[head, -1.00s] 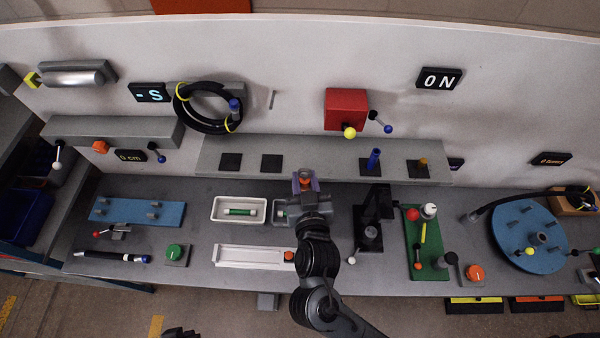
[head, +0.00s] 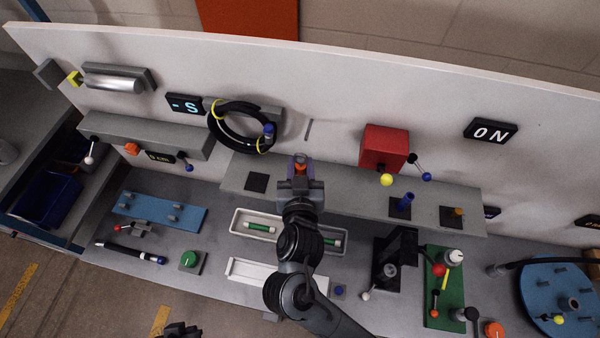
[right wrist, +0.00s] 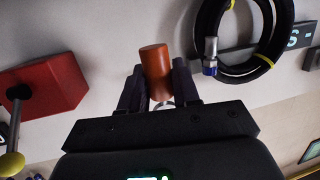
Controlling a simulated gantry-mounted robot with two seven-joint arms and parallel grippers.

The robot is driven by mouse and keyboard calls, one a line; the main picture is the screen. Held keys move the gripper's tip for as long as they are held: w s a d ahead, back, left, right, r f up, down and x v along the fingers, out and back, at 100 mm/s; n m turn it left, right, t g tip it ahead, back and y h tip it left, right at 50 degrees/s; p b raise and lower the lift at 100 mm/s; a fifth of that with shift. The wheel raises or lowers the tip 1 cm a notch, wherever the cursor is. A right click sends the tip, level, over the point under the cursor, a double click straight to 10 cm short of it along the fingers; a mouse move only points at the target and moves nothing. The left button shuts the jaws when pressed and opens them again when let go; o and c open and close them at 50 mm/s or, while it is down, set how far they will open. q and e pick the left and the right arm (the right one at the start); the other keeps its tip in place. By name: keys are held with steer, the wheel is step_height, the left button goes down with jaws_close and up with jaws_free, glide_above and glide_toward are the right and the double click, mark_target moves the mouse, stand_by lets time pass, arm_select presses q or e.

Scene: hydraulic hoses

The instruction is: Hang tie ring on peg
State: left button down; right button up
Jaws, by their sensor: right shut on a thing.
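My right gripper (head: 301,166) is shut on a small orange-red cylinder (right wrist: 155,68), which I take to be part of the tie ring. A pale curved piece (right wrist: 165,103) shows below the cylinder between the fingers in the right wrist view; the rest is hidden. The orange end also shows in the head view (head: 300,170). The gripper is over the grey shelf, apart from the wall. A thin grey peg (head: 308,130) is on the white wall just above and right of the gripper. A dark part at the bottom edge, perhaps my left gripper (head: 180,329), is too cut off to read.
A coiled black hose (head: 213,128) with yellow ties hangs on the wall left of the peg. A red box (head: 378,146) with knobbed levers is to the right. The grey shelf (head: 340,192) carries dark pads and a blue post (head: 405,201). A white tray (head: 235,224) lies below.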

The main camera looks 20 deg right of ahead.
steer(key=d+b+x, duration=0.1)
steer(key=b+x, duration=0.3)
steer(key=x, duration=0.3)
steer(key=shift+d, duration=0.2)
stand_by(0.7)
stand_by(0.6)
steer(key=o, duration=1.1)
